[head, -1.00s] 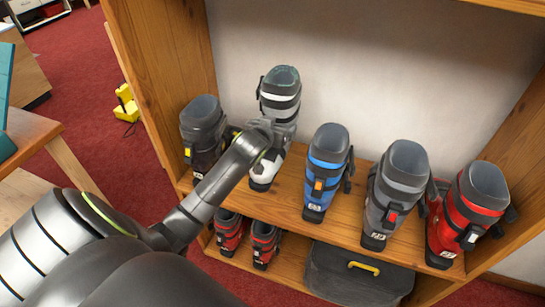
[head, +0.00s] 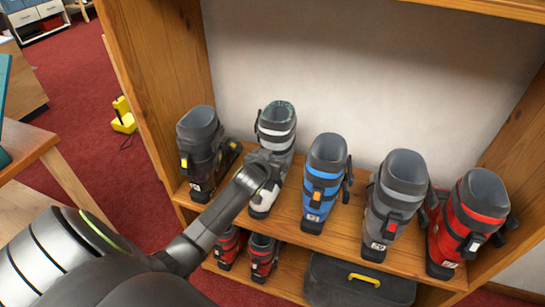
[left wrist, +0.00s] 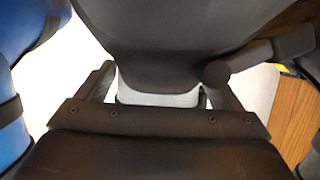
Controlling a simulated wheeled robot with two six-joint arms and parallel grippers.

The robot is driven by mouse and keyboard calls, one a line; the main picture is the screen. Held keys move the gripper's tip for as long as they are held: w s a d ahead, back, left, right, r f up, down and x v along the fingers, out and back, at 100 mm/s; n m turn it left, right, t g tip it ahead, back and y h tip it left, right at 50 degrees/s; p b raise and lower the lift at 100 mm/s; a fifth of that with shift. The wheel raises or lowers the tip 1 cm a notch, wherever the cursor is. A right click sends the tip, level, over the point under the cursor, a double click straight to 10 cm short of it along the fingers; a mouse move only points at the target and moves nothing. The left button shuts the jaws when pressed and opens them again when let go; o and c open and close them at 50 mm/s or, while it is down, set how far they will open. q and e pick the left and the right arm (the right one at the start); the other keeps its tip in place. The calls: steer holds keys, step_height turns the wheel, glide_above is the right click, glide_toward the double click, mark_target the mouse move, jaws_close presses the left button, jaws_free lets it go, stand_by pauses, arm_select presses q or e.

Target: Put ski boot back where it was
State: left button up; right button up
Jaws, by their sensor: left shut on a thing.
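The white and grey ski boot (head: 277,125) stands upright in the gap between the black boot and the blue boot, its toe level with theirs at the front of the upper shelf (head: 284,222). Its sole looks to be at the shelf board, but I cannot tell whether it bears on it. My left gripper (head: 265,166) is shut on this boot, and my wrist hides part of its front. In the left wrist view the boot's dark shell (left wrist: 165,40) fills the top middle, between the fingers (left wrist: 160,88). My right gripper is not in view.
The black boot (head: 199,135) is close on the left and the blue boot (head: 323,180) close on the right. A grey boot (head: 397,195) and a red boot (head: 470,215) stand farther right. Small red boots (head: 263,255) and a dark case (head: 350,285) sit below.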

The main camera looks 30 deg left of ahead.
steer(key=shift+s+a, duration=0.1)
arm_select(q)
steer(key=o, duration=1.5)
steer(key=shift+o, duration=0.2)
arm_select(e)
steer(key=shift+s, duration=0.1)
arm_select(q)
steer(key=shift+s+r, duration=0.1)
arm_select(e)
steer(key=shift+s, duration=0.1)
arm_select(q)
steer(key=shift+s+r, duration=0.1)
steer(key=shift+s, duration=0.15)
steer(key=p+v, duration=0.1)
steer(key=v, duration=1)
steer(key=shift+s+d, duration=0.15)
steer(key=shift+s, duration=0.05)
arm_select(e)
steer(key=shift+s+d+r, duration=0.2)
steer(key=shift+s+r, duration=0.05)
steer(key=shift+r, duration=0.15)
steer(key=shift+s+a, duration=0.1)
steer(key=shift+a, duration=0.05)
